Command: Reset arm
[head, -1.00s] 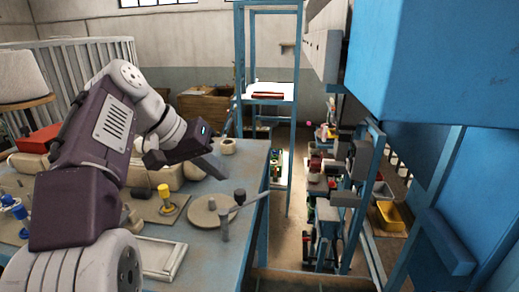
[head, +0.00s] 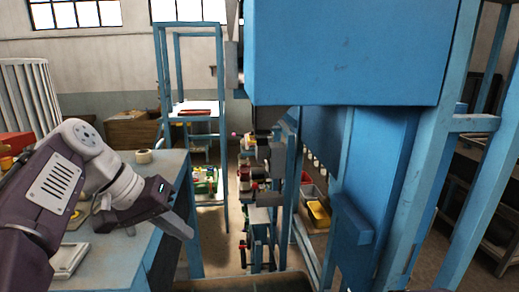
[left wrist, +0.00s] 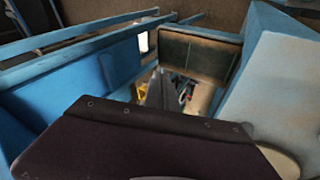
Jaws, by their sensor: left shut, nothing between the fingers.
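My left arm comes in from the left in the head view, over the edge of a blue workbench (head: 110,262). My left gripper (head: 188,232) is shut and empty, tilted down to the right, just past the bench's right edge. My right gripper is not in either view. No sack can be made out.
A large blue cabinet (head: 345,50) on a blue frame stands close on the right. A blue rack (head: 222,100) stands behind. A narrow floor gap lies beside the bench. A tape roll (head: 143,156) is on the bench.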

